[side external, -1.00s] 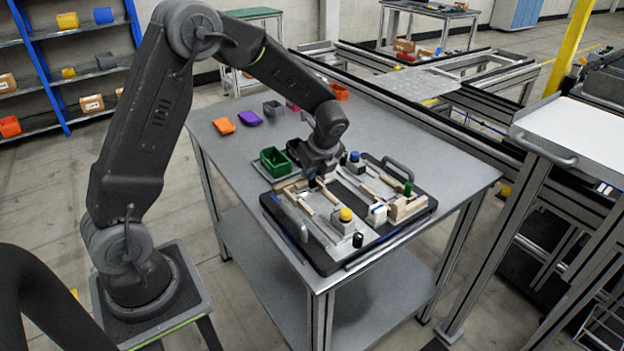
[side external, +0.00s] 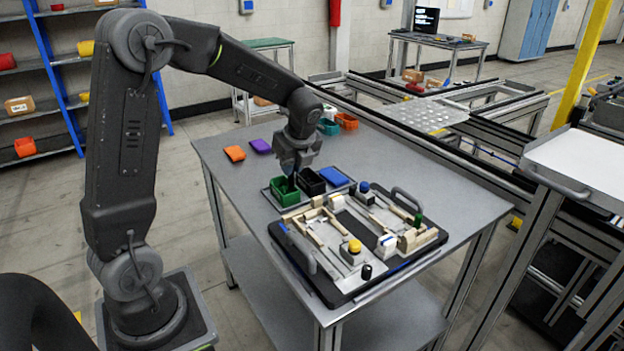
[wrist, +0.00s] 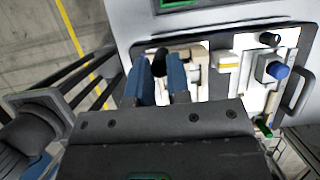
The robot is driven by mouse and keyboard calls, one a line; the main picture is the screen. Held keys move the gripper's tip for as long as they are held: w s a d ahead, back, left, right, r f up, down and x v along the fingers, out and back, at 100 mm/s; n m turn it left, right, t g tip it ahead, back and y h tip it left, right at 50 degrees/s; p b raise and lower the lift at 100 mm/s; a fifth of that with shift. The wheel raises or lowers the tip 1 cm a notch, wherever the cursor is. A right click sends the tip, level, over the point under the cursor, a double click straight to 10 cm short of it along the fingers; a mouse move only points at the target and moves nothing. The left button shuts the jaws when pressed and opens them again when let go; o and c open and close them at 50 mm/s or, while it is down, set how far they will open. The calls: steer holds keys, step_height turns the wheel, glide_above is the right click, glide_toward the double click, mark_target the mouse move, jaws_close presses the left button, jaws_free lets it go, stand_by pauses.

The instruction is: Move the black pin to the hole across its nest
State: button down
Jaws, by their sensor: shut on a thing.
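My gripper (side external: 293,172) is raised over the green bin (side external: 285,194), behind the pallet's left end in the side view. In the wrist view its two blue fingers (wrist: 160,82) are closed around a black pin (wrist: 159,62). The dark pallet fixture (side external: 332,299) carries pale nest blocks, a yellow-topped block (side external: 354,246), a white block (side external: 387,243), a blue knob (side external: 364,187) and a green peg (side external: 418,220). A second black peg (side external: 366,271) stands at its near edge. I cannot make out the holes or the held pin's lower end.
A black bin (side external: 311,182) and a blue bin (side external: 335,177) stand beside the green one on a tray. Orange (side external: 235,153) and purple (side external: 260,146) pieces lie at the back left. The pallet's handles (side external: 407,200) stand up at its ends. The table's right side is clear.

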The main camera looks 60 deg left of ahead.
steer(key=d+r, duration=0.1)
steer(key=d, duration=0.5)
steer(key=shift+s+a+f, duration=0.1)
steer(key=shift+s+f, duration=0.05)
steer(key=shift+f, duration=1.65)
steer(key=shift+s+a+f, duration=0.1)
steer(key=shift+f, duration=1.7)
steer(key=shift+f, duration=1)
steer(key=c, duration=1)
jaws_free()
steer(key=shift+r, duration=0.1)
steer(key=v, duration=1.3)
steer(key=shift+r, duration=0.3)
